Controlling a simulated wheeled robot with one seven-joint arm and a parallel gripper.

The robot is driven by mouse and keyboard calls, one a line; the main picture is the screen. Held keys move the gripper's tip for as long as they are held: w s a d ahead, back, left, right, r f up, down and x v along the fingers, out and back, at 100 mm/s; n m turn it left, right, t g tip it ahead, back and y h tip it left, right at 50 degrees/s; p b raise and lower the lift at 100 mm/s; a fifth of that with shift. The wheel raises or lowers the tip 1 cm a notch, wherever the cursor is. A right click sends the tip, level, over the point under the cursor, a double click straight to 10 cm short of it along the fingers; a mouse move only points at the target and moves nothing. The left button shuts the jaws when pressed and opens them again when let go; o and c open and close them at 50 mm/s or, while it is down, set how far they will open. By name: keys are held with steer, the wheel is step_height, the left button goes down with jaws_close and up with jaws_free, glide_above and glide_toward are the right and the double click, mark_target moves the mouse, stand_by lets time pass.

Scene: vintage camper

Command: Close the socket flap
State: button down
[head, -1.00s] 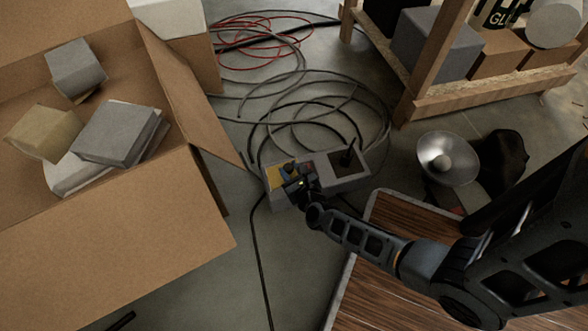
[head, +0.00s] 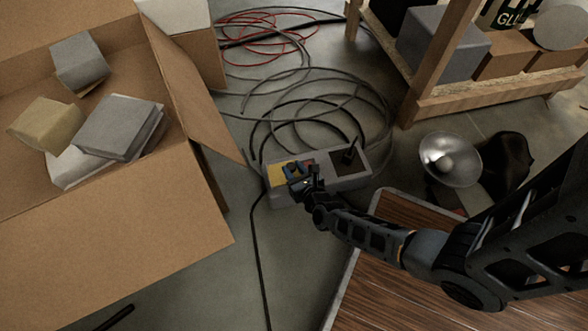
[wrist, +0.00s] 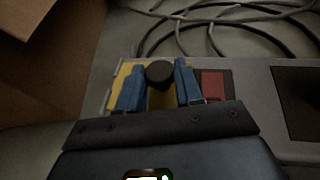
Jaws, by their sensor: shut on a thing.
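A grey socket box (head: 318,195) lies on the floor in the middle of the head view. The wrist view shows the yellow panel (wrist: 121,74), a black round knob (wrist: 159,73) and a red part (wrist: 213,86). My gripper (head: 297,170) is over the left part; its blue fingers (wrist: 158,84) stand on both sides of the knob, shut on it. The flap's outline and angle are not clear; my gripper hides part of the panel.
An open cardboard box (head: 120,235) with several blocks stands at the left. Coiled cables (head: 310,105) lie behind the socket box. A wooden shelf (head: 470,98), a round metal lamp (head: 450,158) and a wood-grained board (head: 400,265) are at the right.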

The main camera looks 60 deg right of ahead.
steer(key=c, duration=0.7)
jaws_free()
steer(key=shift+c, duration=0.2)
steer(key=p+v, duration=0.3)
steer(key=v, duration=0.4)
steer(key=shift+s+a, duration=0.25)
steer(key=shift+s, duration=0.1)
steer(key=shift+a+r, duration=0.1)
